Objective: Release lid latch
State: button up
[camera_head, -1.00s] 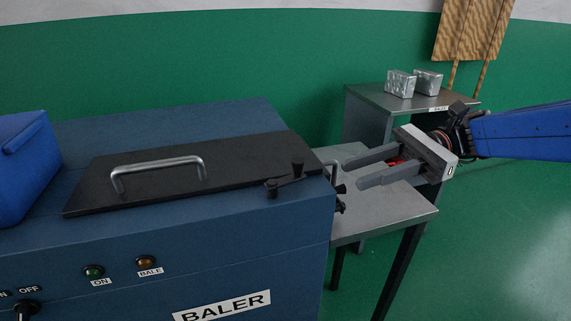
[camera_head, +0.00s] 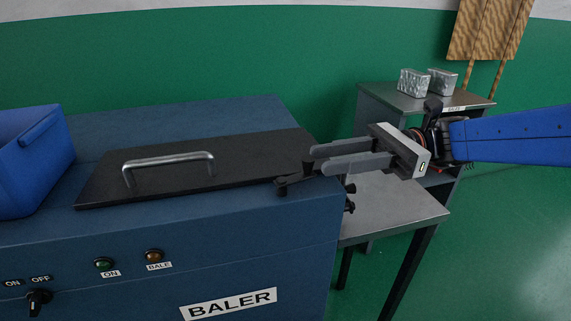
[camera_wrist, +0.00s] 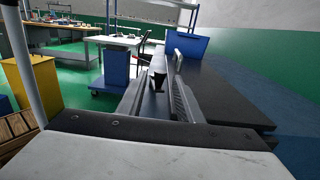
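The black lid (camera_head: 245,160) with a silver bar handle (camera_head: 168,162) lies flat, closed on the blue baler (camera_head: 100,235). The black lid latch (camera_head: 289,182) sits at the lid's front right corner, with a knob standing up at its right end. My gripper (camera_head: 317,160) reaches in from the right, its two grey fingers pointing left and apart. The fingertips are at or just above the latch knob; I cannot tell whether they touch it. In the wrist view, the open fingers (camera_wrist: 167,75) point along the dark lid (camera_wrist: 222,95).
A blue bin (camera_head: 35,165) stands on the baler at the left. A grey side table (camera_head: 395,212) is below my gripper, and a cabinet (camera_head: 390,95) with two silver bales (camera_head: 413,82) stands behind. ON and BALE buttons (camera_head: 104,264) are on the baler front.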

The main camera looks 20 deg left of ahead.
aim_at(295, 176)
jog(key=shift+x, duration=4.35)
